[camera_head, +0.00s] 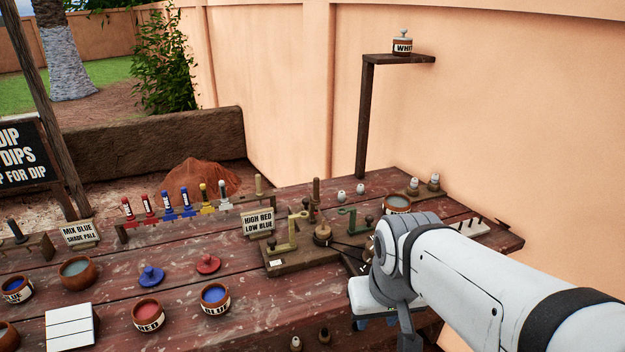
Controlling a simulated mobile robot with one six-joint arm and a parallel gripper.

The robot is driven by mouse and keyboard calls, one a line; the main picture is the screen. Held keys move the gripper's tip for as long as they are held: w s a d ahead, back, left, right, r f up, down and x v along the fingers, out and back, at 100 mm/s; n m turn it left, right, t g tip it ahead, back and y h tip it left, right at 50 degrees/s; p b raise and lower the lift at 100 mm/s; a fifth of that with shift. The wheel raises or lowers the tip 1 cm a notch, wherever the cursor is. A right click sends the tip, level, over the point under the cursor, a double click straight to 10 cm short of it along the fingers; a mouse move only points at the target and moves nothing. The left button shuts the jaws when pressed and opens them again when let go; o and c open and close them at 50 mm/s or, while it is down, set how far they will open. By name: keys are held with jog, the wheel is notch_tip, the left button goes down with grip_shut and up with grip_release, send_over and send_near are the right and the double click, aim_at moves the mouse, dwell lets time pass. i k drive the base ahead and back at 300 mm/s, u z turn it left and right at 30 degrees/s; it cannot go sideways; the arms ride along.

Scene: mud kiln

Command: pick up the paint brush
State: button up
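No single paint brush can be made out for certain. A row of slim upright pieces with red (127,209), blue (168,206), yellow (205,198) and white (224,194) parts stands in a low wooden rack (170,222) at the back of the table; they may be brushes or tubes. My gripper (368,296) is at the right, at the end of my white arm, over the table's right part and well away from that rack. Its fingers are not clear, and I cannot tell whether it holds anything.
The weathered table (250,316) carries a red pot (148,315), a blue pot (215,298), a white block (71,327) and a wooden fixture (300,255) left of my gripper. A post with a shelf (366,120) rises behind. The front middle has free room.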

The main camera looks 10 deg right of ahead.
aim_at(315, 198)
jog(key=u, duration=0.2)
jog(key=i, duration=0.85)
jog(key=z, duration=0.1)
